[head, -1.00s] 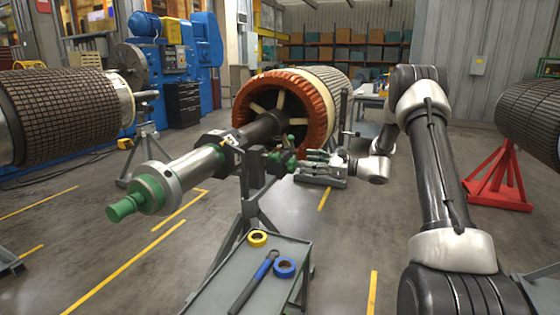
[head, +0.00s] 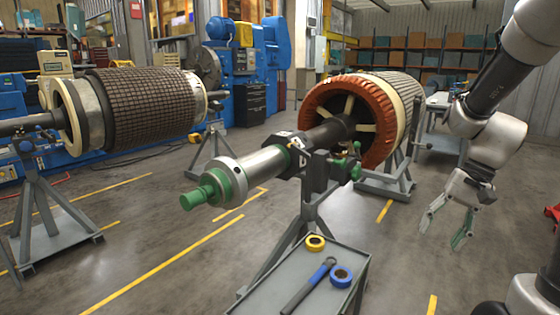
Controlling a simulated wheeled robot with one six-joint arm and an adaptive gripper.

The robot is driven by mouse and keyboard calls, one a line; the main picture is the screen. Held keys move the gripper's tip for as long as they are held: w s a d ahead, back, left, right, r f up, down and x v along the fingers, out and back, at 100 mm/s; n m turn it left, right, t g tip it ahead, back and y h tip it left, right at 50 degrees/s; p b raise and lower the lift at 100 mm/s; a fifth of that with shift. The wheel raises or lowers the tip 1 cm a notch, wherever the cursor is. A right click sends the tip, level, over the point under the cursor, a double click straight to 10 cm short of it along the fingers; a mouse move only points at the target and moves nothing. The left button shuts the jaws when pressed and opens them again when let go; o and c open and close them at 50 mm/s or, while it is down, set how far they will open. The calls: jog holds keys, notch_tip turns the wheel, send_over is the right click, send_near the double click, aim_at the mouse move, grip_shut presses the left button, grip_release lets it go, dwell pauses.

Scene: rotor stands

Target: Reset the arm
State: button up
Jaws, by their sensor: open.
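My gripper (head: 443,244) hangs at the right in the head view, fingers pointing down and spread open, with nothing between them. One fingertip looks green. My arm (head: 497,140) is folded and comes down from the upper right. The gripper is to the right of the rotor (head: 348,130) with the orange end ring and its grey shaft, and apart from it. The rotor shaft (head: 258,166) has a green end piece and rests on a grey stand (head: 313,205).
A grey cart (head: 262,292) in front holds a yellow tape roll (head: 315,243), a blue tape roll (head: 341,277) and a blue-handled tool (head: 310,286). Another rotor (head: 140,105) stands at left. Blue machines (head: 232,75) and shelves (head: 425,55) are behind. Floor around my gripper is clear.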

jog(key=s+r+n+t+h, duration=0.4)
jog(key=s+r+n+t, duration=0.1)
jog(key=s+r, duration=0.6)
jog(key=shift+s+a+n, duration=0.2)
jog(key=shift+n, duration=0.4)
